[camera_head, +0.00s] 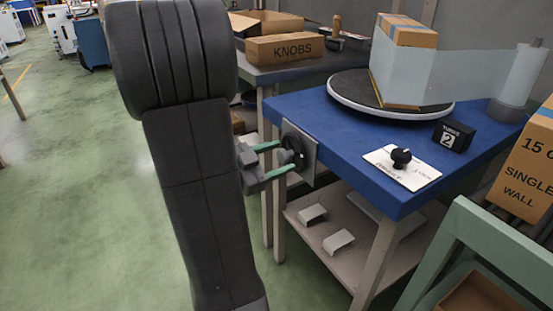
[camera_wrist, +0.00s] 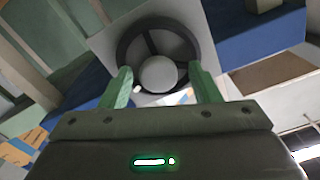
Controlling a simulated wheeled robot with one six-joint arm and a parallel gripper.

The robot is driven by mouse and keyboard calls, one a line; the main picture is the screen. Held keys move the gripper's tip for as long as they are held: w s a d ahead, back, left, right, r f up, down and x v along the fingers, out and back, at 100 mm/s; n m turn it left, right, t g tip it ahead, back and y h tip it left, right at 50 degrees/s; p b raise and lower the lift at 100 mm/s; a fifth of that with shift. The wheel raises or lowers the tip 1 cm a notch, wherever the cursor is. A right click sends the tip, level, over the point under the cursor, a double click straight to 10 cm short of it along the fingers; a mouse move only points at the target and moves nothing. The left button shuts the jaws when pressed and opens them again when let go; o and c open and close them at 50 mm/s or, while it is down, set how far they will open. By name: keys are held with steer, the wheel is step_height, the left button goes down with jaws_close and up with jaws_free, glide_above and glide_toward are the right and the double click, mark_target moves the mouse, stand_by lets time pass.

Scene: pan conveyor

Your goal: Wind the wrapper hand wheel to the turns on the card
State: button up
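The hand wheel (camera_head: 293,148) is a dark wheel on a grey plate at the left end of the blue wrapper table (camera_head: 345,155). In the wrist view the wheel (camera_wrist: 158,25) shows a dark ring, spokes and a round grey hub (camera_wrist: 158,74). My gripper (camera_head: 287,156) is at the wheel, its two green fingers apart. In the wrist view my gripper (camera_wrist: 161,77) has a finger on each side of the hub, with gaps; contact with the rim cannot be told. A white card (camera_head: 415,178) lies under a black knob (camera_head: 401,157); its writing is unreadable. A black turns block (camera_head: 453,136) reads 2.
A turntable (camera_head: 345,101) carries a film-wrapped carton (camera_head: 405,33); film runs to a roll (camera_head: 522,75). A KNOBS box (camera_head: 285,48) stands on the bench behind. A green frame (camera_head: 470,235) and a large carton (camera_head: 530,160) are at right.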

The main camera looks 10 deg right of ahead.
steer(key=shift+a+f, duration=0.1)
steer(key=v, duration=1.3)
steer(key=shift+a, duration=0.3)
steer(key=shift+s, duration=0.1)
